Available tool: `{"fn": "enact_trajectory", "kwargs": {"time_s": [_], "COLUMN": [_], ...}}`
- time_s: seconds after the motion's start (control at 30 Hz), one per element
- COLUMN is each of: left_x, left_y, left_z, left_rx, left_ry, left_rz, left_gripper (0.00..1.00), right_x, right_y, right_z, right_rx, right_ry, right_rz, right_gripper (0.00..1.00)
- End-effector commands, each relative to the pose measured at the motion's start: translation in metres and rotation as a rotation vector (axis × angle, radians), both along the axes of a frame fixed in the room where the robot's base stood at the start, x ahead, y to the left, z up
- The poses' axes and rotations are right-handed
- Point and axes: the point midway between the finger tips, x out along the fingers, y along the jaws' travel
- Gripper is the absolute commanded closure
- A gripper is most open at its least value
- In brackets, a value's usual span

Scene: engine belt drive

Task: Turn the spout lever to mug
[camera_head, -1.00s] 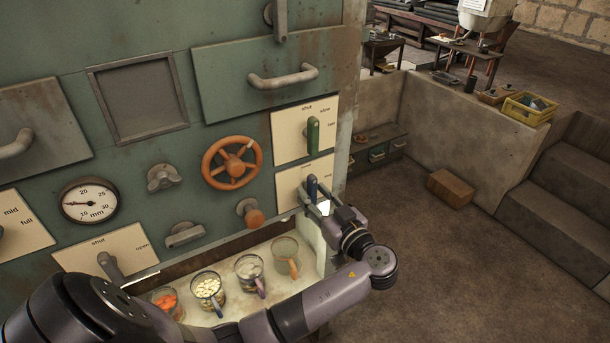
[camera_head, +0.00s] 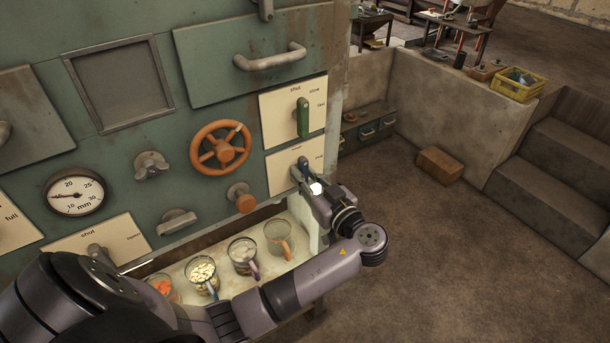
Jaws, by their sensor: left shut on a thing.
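The spout lever (camera_head: 303,164) sits on a cream plate (camera_head: 281,172) at the lower right of the green machine front. It stands roughly upright; its lower part is hidden by my gripper. The plate's lettering is too small or covered to read. My left gripper (camera_head: 309,180) comes in from the right side and is shut on the lever. Several glass mugs stand in a row in the lit bay below, among them an empty-looking one with an orange handle (camera_head: 279,240) and one with pale pieces (camera_head: 203,277). My right gripper is not in view.
A green lever (camera_head: 303,118) on another cream plate is just above. An orange handwheel (camera_head: 220,147) and an orange knob (camera_head: 241,197) are to the left. The floor right of the machine is open up to a brown box (camera_head: 439,166) and stone steps (camera_head: 557,155).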

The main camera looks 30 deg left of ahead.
Motion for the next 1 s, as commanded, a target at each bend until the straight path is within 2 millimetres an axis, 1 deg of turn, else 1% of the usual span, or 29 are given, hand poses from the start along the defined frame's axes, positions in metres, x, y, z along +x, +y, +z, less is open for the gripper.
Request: {"fn": "enact_trajectory", "kwargs": {"time_s": [0.33,0.57,0.77,1.0], "left_x": [0.0,-0.0004,-0.0008,-0.0015], "left_y": [0.0,0.0002,0.0007,0.0008], "left_z": [0.0005,0.0004,0.001,0.0022], "left_rx": [0.002,0.025,0.077,0.161], "left_ry": [0.003,0.06,0.183,0.387], "left_rz": [0.0,0.002,0.002,0.001], "left_gripper": [1.0,1.0,1.0,1.0], "right_x": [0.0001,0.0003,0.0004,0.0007], "right_y": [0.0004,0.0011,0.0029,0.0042], "right_z": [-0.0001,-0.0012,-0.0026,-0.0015], "right_rx": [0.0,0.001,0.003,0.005], "right_ry": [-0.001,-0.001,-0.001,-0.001], "right_rz": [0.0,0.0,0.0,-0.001], "right_gripper": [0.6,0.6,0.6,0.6]}}
